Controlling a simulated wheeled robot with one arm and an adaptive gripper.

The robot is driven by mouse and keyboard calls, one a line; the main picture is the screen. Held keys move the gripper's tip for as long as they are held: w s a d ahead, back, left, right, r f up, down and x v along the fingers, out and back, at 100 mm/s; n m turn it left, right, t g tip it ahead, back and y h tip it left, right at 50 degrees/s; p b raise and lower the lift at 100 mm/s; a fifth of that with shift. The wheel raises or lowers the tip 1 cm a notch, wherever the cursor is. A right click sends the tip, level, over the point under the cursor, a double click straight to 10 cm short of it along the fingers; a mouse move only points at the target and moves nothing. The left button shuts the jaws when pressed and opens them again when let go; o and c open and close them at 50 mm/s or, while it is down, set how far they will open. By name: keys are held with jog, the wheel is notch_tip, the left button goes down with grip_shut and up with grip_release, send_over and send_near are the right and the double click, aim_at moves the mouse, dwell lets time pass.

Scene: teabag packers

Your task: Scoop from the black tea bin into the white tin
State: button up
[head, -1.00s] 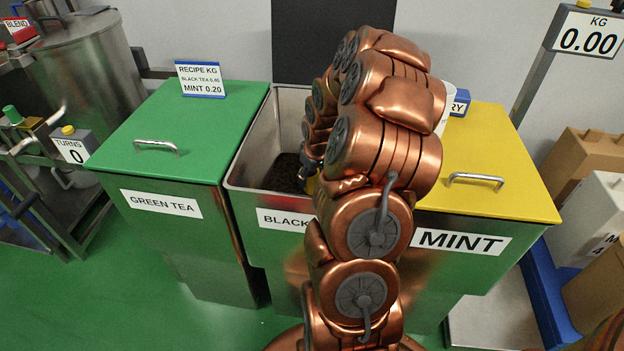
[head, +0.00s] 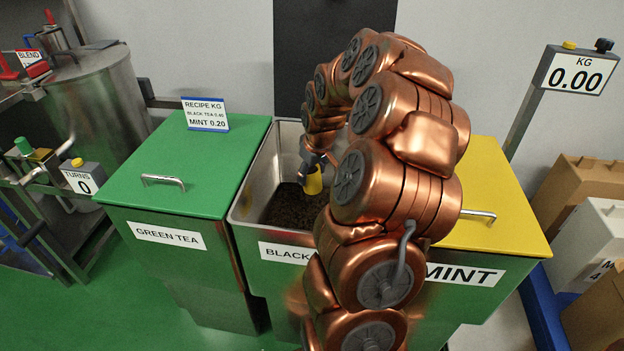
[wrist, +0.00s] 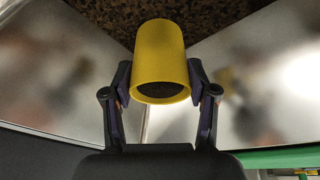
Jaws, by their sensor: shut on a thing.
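The black tea bin (head: 270,273) stands open between two lidded bins, with dark loose tea (head: 285,208) low inside. My gripper (head: 306,170) reaches down into it, shut on a yellow scoop (head: 314,182). In the wrist view my gripper (wrist: 160,88) has a finger on each side of the cup-shaped yellow scoop (wrist: 158,50). Its round end facing the camera is dark inside; I cannot tell whether that is tea. Tea shows beyond it at the top, and the scoop looks close to the tea. The white tin cannot be made out now.
The green tea bin (head: 185,160) is closed on the left, the mint bin (head: 515,225) closed on the right. The recipe sign (head: 205,114) stands behind the green lid. A scale display (head: 577,74) reads 0.00. Boxes (head: 570,195) stand at right. My arm hides much of the middle.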

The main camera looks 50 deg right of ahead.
notch_tip(320, 180, up, 25)
jog(key=p, duration=0.8)
jog(key=shift+f, duration=0.2)
dwell(0.4)
